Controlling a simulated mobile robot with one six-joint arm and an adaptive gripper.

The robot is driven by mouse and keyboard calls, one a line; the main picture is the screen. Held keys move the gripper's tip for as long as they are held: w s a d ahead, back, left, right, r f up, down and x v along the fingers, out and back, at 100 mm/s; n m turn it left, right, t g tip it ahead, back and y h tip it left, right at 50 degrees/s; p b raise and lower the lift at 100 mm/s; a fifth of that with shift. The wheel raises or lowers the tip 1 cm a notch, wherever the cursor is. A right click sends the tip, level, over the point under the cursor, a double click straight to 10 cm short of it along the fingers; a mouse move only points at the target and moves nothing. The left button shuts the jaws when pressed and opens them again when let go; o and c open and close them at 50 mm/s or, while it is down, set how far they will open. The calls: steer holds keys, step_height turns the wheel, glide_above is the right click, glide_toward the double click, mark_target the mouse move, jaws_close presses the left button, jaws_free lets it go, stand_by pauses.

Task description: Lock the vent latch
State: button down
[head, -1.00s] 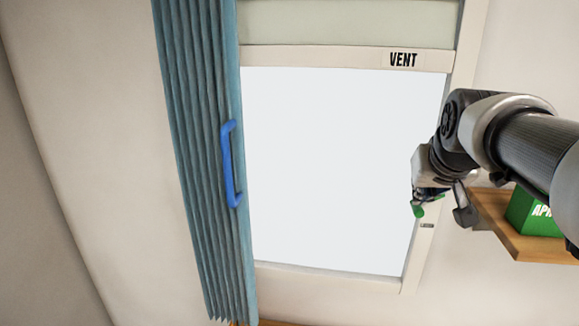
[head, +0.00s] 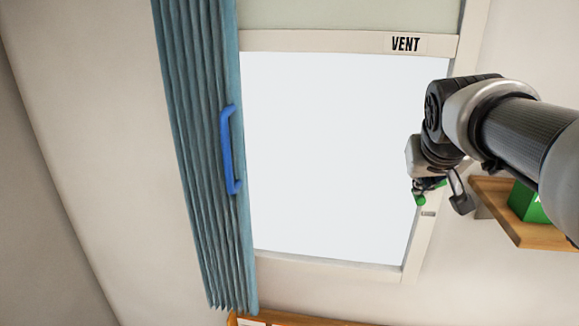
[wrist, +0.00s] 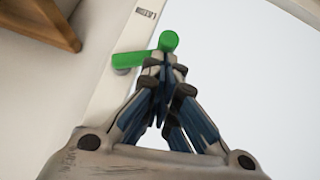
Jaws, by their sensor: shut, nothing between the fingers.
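The vent latch is a green lever with a round knob (wrist: 168,41) at its right end. In the wrist view its bar (wrist: 128,60) reaches sideways from the pale window frame (wrist: 118,95) toward the pane. My gripper (wrist: 165,62) is shut and empty, its fingertips at the bar just below the knob. Whether they touch it I cannot tell. In the head view a bit of the green latch (head: 420,200) shows under my gripper, whose fingertips are mostly hidden by my wrist. The vent label (head: 405,44) is on the frame's upper rail.
A wooden shelf (head: 530,232) with a green box (head: 526,203) juts from the wall right of the window, close to my arm. A blue pleated curtain (head: 200,150) with a blue handle (head: 228,150) hangs at the left. A small marking (wrist: 146,13) is on the frame near the latch.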

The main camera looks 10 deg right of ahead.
mark_target(417, 203)
steer(key=shift+f, duration=0.2)
step_height(417, 203, down, 5)
steer(key=n+h+b, duration=0.1)
steer(key=h+b, duration=0.1)
steer(key=b, duration=0.2)
steer(key=n+h+b, duration=0.1)
steer(key=h+b, duration=0.1)
steer(key=b, duration=0.3)
steer(key=n+h+b, duration=0.2)
steer(key=h+b, duration=0.1)
steer(key=b, duration=0.2)
steer(key=shift+d+r+g, duration=0.1)
steer(key=shift+r+g, duration=0.1)
steer(key=shift+g, duration=0.2)
steer(key=shift+d+h+b, duration=0.1)
steer(key=shift+h+b, duration=0.3)
steer(key=shift+s+d+f+b, duration=0.1)
steer(key=shift+b, duration=0.25)
